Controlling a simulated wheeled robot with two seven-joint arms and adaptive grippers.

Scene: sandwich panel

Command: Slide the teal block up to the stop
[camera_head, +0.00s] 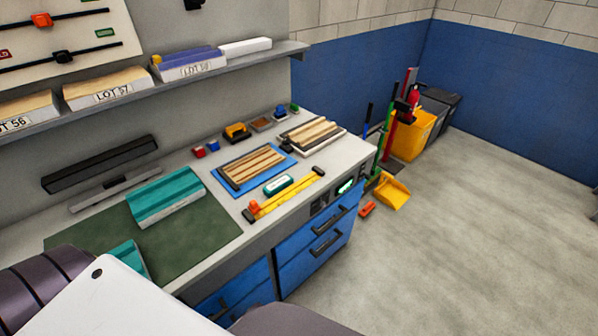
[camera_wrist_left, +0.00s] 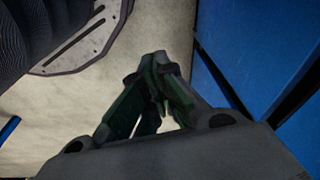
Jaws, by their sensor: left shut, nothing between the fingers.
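A long teal block (camera_head: 165,197) with a grooved top and a pale front edge lies on the dark green mat (camera_head: 195,240) on the bench. A second teal piece (camera_head: 129,259) lies nearer, partly hidden behind my own body. A small teal item with a white label (camera_head: 278,185) lies beside a yellow bar (camera_head: 290,192). I cannot tell which part is the stop. My left gripper (camera_wrist_left: 160,62) shows only in the left wrist view, with its fingertips together and empty, beside blue cabinet fronts and above the pale floor. My right gripper is not in view.
A dark bar (camera_head: 100,165) is on the wall behind the mat. A blue tray (camera_head: 223,182) with wooden strips is right of the block. A shelf (camera_head: 150,92) with labelled bins runs above. Blue drawers (camera_head: 318,240) are under the bench. The floor to the right is mostly clear.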

